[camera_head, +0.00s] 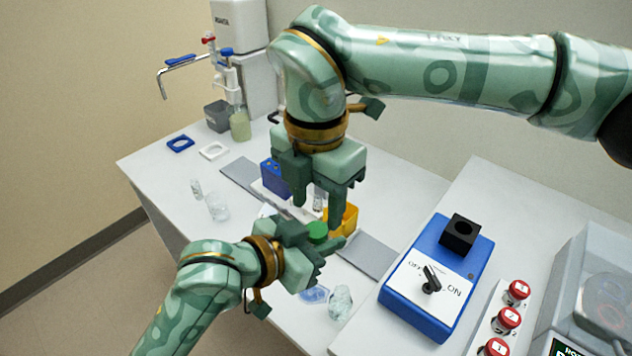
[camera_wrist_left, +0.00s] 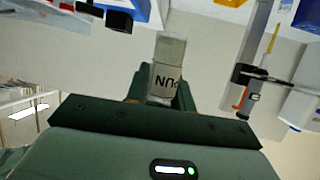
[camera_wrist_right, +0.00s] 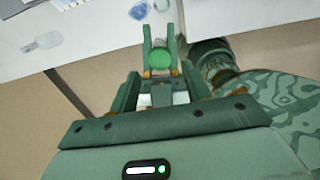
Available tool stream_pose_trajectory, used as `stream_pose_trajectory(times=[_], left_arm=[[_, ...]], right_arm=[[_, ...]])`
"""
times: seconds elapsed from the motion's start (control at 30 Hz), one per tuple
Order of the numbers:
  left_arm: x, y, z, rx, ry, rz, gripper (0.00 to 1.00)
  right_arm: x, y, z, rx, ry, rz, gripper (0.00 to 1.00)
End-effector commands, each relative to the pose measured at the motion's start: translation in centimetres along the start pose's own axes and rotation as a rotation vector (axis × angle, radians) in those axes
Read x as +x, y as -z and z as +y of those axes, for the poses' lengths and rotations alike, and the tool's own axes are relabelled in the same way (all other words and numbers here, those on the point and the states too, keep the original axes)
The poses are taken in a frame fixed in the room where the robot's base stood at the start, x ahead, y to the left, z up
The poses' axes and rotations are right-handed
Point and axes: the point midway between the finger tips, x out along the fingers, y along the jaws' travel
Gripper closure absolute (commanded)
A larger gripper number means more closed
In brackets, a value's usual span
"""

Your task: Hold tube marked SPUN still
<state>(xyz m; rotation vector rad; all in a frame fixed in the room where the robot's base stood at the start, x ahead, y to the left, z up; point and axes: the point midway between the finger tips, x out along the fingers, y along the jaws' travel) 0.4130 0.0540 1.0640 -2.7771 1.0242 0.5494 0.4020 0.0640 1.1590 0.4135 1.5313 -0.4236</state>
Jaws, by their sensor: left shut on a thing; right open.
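The tube marked SPUN shows in the left wrist view (camera_wrist_left: 166,75), its label partly visible as "PUN" and turned over in the picture. My left gripper (camera_head: 326,246) is shut on it. A green cap (camera_head: 317,231) sits at its top, and it also shows in the right wrist view (camera_wrist_right: 162,62). My right gripper (camera_head: 317,208) is open, just above the cap with its fingers pointing down. I cannot tell whether it touches the cap. The tube's body is hidden by the left gripper in the head view.
A yellow rack (camera_head: 345,219) and a blue rack (camera_head: 273,178) stand close behind the grippers. A blue device with a black block (camera_head: 421,296) is to the right, near red-capped jars (camera_head: 507,320). A clear beaker (camera_head: 217,206) stands at left.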

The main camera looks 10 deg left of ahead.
Motion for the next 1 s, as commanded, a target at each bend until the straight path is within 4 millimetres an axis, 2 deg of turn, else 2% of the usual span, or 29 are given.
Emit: stream_pose_trajectory(times=[0.1,0.23,0.57,0.6,0.73,0.77,0.93,0.97,1.0], left_arm=[[0.0,0.0,0.0,0.0,0.0,0.0,1.0],[0.0,0.0,0.0,0.0,0.0,0.0,1.0],[0.0,0.0,0.0,0.0,0.0,0.0,1.0],[0.0,0.0,0.0,0.0,0.0,0.0,1.0],[0.0,0.0,0.0,0.0,0.0,0.0,1.0],[0.0,0.0,0.0,0.0,0.0,0.0,1.0],[0.0,0.0,0.0,0.0,0.0,0.0,1.0],[0.0,0.0,0.0,0.0,0.0,0.0,1.0],[0.0,0.0,0.0,0.0,0.0,0.0,1.0]], right_arm=[[1.9,0.0,0.0,0.0,0.0,0.002,0.52],[3.3,0.0,0.0,-0.001,-0.001,0.0,0.52],[3.9,0.0,0.0,-0.001,-0.001,0.0,0.52],[3.9,0.0,0.0,-0.002,-0.001,0.0,0.57],[3.9,0.0,0.0,-0.002,-0.002,-0.001,0.94],[3.9,0.0,0.0,-0.002,-0.002,-0.001,0.98],[3.9,0.0,0.0,-0.002,-0.002,-0.001,0.99],[3.9,0.0,0.0,-0.002,-0.002,-0.001,0.63],[3.9,0.0,0.0,-0.002,-0.002,-0.001,0.52]])
